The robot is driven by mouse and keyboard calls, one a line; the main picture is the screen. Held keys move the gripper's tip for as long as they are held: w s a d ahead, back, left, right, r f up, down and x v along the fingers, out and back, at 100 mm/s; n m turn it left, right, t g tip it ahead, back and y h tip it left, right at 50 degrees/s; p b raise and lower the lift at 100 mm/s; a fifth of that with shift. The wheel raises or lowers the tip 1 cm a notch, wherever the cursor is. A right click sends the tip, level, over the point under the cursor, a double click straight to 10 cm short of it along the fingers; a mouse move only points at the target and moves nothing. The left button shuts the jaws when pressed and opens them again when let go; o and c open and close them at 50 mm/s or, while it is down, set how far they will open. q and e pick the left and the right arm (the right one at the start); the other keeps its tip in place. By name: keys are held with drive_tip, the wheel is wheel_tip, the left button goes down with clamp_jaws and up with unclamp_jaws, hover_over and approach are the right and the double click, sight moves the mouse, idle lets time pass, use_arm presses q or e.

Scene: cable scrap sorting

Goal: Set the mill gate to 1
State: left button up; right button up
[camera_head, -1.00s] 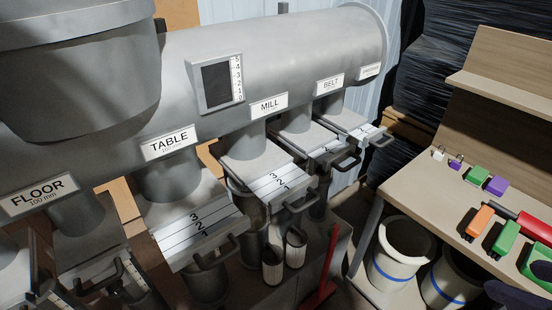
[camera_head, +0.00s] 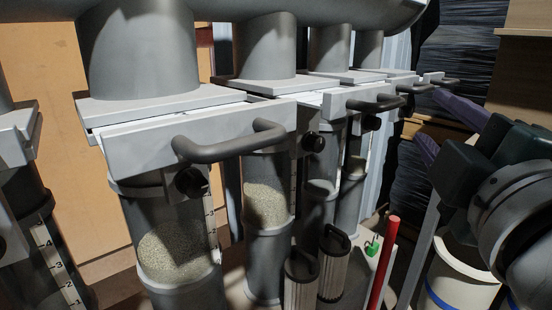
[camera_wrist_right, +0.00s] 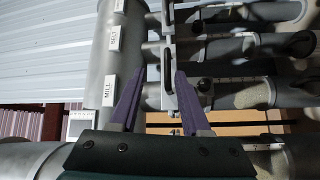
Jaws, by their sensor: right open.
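The mill gate (camera_head: 325,101) is a pale slide plate under the second full pipe from the left, with a dark bar handle (camera_head: 375,103) on its front. Its number marks cannot be read from here. In the right wrist view, the MILL label (camera_wrist_right: 107,90) shows on the big duct. My right gripper (camera_head: 428,117) is open and empty, with purple fingers, to the right of the mill handle and apart from it. In the wrist view, a dark gate handle (camera_wrist_right: 168,66) appears between the fingertips (camera_wrist_right: 158,73); how far off it is, I cannot tell. My left gripper is out of view.
The table gate's handle (camera_head: 230,143) juts out in front on the left. The belt gate's handle (camera_head: 414,88) lies just behind the mill handle. Clear tubes with granules (camera_head: 265,203) hang below. A red post (camera_head: 384,262) stands lower right, near a white bucket (camera_head: 462,270).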

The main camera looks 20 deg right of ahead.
sight(392, 108)
drive_tip(key=shift+n+t+y, duration=0.3)
drive_tip(key=shift+n+t, duration=0.2)
drive_tip(key=shift+n, duration=0.1)
drive_tip(key=w, duration=0.3)
drive_tip(key=w+d, duration=0.1)
drive_tip(key=w, duration=0.2)
drive_tip(key=w+d+p, duration=0.1)
drive_tip(key=w, duration=0.2)
drive_tip(key=shift+w+f, duration=0.1)
drive_tip(key=shift+w+d, duration=0.2)
drive_tip(key=shift+w, duration=0.3)
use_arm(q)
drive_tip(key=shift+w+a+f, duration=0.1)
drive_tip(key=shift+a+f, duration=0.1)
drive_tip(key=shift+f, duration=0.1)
use_arm(e)
clamp_jaws()
